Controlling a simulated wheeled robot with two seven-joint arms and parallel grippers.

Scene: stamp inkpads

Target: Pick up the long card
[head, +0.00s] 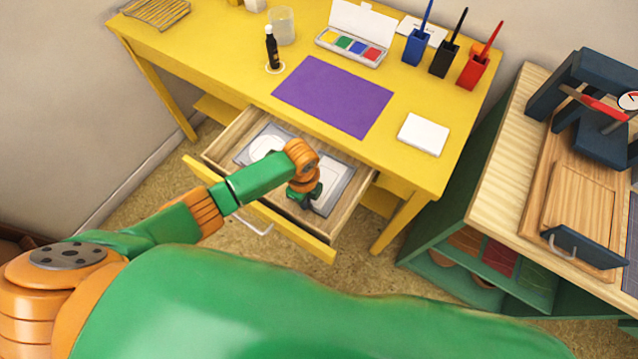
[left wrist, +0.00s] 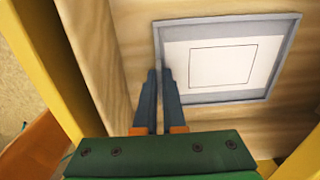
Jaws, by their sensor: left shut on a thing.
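A flat grey tray (left wrist: 215,100) holds a white panel (left wrist: 255,58) with a black square outline, inside the open wooden drawer (head: 225,140). My left gripper (left wrist: 158,75) reaches down into the drawer, its fingers nearly together at the tray's left rim. It is shut on that rim as far as I can see; the pinched spot is hard to make out. In the head view my left gripper (head: 316,207) partly covers the grey tray (head: 345,188). A second grey tray with a white round shape (head: 262,145) lies left. I cannot pick out a long card. My right gripper is not in view.
The yellow desk (head: 200,40) above the drawer holds a purple mat (head: 333,96), a white pad (head: 424,134), a dark bottle (head: 271,48), a paint box (head: 352,45) and pen cups (head: 441,58). A wooden bench (head: 500,170) with a press stands right.

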